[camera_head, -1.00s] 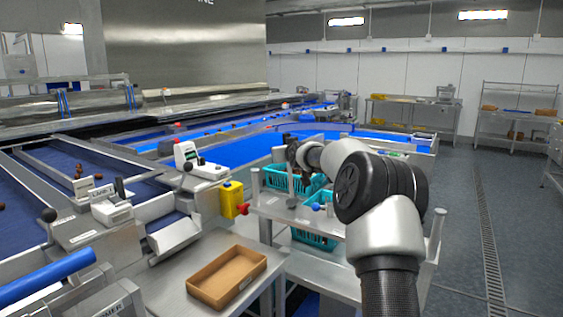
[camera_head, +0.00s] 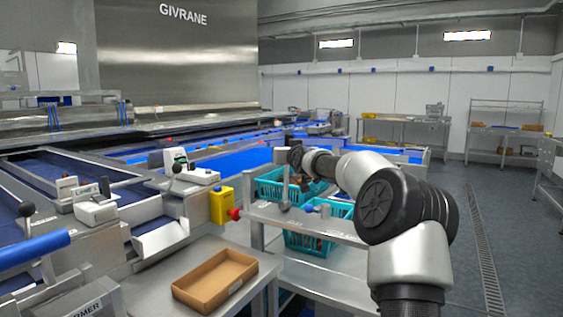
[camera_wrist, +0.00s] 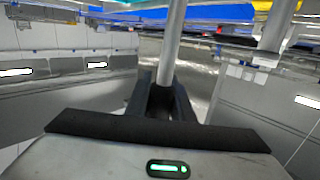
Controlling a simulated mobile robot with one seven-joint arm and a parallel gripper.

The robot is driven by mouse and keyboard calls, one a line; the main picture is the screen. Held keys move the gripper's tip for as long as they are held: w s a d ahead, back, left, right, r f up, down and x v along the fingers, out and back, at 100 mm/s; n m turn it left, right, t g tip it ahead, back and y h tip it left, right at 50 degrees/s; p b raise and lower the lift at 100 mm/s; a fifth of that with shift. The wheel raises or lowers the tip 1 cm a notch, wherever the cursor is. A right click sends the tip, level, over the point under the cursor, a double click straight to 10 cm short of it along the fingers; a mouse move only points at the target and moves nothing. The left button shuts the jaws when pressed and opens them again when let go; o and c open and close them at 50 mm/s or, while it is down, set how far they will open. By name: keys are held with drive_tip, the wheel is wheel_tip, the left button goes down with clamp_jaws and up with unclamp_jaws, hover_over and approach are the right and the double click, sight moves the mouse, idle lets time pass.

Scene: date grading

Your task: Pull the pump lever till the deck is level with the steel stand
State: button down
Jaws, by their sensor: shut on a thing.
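My gripper (camera_wrist: 160,112) is shut on a round grey metal bar, which I take to be the pump lever (camera_wrist: 173,45). In the wrist view the bar stands nearly upright between the dark fingers. In the head view my gripper is small, beside the teal baskets, and its hold cannot be made out there. A grey steel deck (camera_head: 345,231) with corner posts lies below my arm. A low steel stand (camera_head: 262,268) is at its left, in front. I cannot tell exactly how their heights compare. My arm hides part of the deck.
A teal basket (camera_head: 266,190) is behind the deck's front edge, and another teal basket (camera_head: 308,243) is lower. An open cardboard tray (camera_head: 190,293) sits on the stand. The floor (camera_head: 500,225) at right is clear.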

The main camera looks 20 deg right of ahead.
drive_tip(key=shift+a+f, duration=0.15)
drive_tip(key=shift+f, duration=0.2)
drive_tip(key=c, duration=1.6)
unclamp_jaws()
drive_tip(key=shift+o, duration=0.7)
drive_tip(key=shift+r, duration=0.2)
drive_tip(key=shift+s, duration=0.1)
